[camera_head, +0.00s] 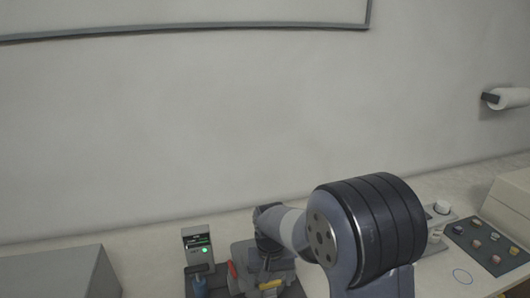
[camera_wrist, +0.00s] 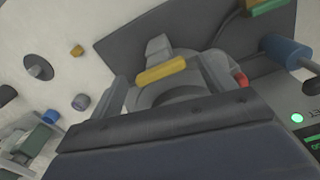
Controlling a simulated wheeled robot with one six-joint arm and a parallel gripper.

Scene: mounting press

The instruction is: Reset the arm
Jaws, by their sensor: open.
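My arm reaches from the lower right over the press (camera_head: 242,253) in the head view. My gripper (camera_head: 273,266) is at its end, pointing down, low over the press. Its jaws are open, but the fingertips are hard to make out. The press shows a red part (camera_head: 232,270) at its left and a yellow bar (camera_head: 271,285) in front. In the wrist view the yellow bar (camera_wrist: 161,70) and the red part (camera_wrist: 241,79) lie past a large dark block that fills the lower middle. I cannot tell whether the gripper touches the press.
A grey box (camera_head: 60,272) is at the far left. A dark tray (camera_head: 487,246) of small coloured pieces lies at right.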

